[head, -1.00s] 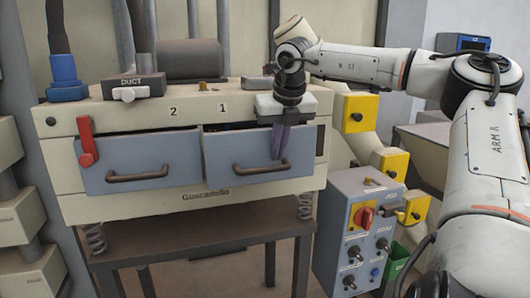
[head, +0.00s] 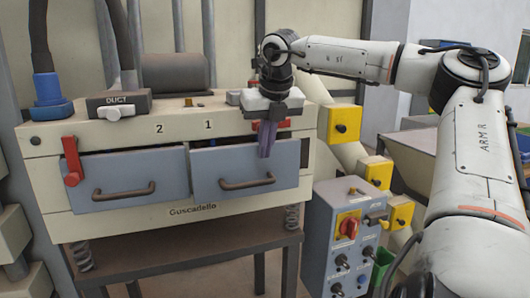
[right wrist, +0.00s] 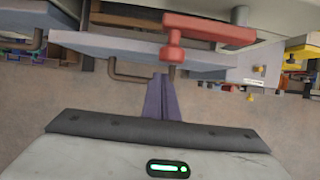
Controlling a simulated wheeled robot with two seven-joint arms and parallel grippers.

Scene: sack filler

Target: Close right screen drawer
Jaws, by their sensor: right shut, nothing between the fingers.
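The right screen drawer (head: 232,165) is a blue-grey front with a brown bar handle (head: 247,183), on the right half of the cream machine. A dark gap shows above its front, so it looks not fully flush. My right gripper (head: 266,139) is shut and empty, with its purple fingers pointing down in front of the drawer's upper right part. In the right wrist view the fingers (right wrist: 163,98) reach toward the drawer front (right wrist: 140,48) and its handle. I cannot tell whether they touch. My left gripper is not in view.
The left drawer (head: 130,172) sits beside it, with a red lever (head: 72,161) at its left. Another red lever (right wrist: 210,30) shows near the drawer in the right wrist view. A control box (head: 343,230) and yellow boxes (head: 340,124) stand to the right.

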